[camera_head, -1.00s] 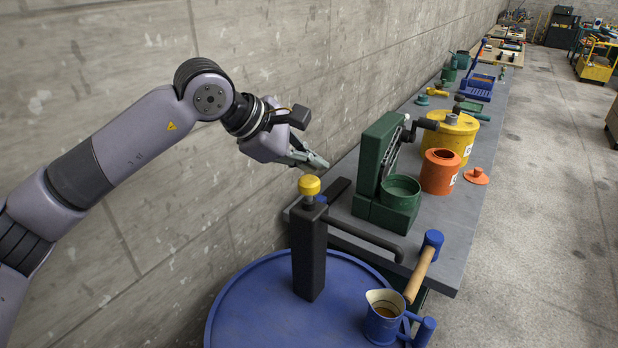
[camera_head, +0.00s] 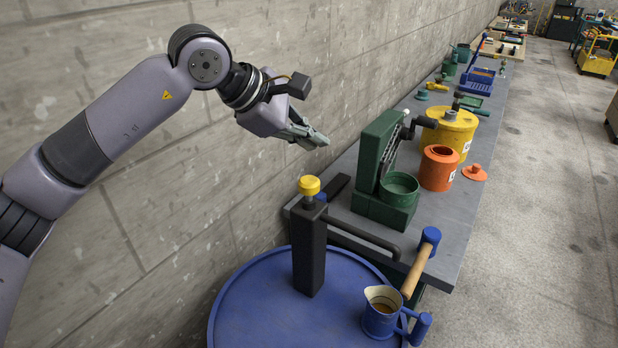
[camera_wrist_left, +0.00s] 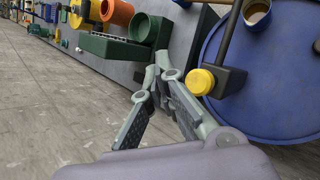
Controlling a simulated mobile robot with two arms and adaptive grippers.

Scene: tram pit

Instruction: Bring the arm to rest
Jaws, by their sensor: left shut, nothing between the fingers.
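My left arm reaches in from the left in the head view. Its gripper (camera_head: 318,140) is shut and empty, held in the air in front of the concrete wall, above and behind the black post with the yellow knob (camera_head: 309,186). In the left wrist view the gripper's fingers (camera_wrist_left: 158,68) meet at their tips with nothing between them. The yellow knob also shows there (camera_wrist_left: 201,81), right of the fingers. My right gripper is in neither view.
A blue drum (camera_head: 250,310) carries the post and a blue jug (camera_head: 380,318) with brown liquid. A mallet (camera_head: 419,268) leans near the bench edge. The grey bench (camera_head: 450,225) bears a green press (camera_head: 378,150), an orange can (camera_head: 437,168) and a yellow drum (camera_head: 452,128).

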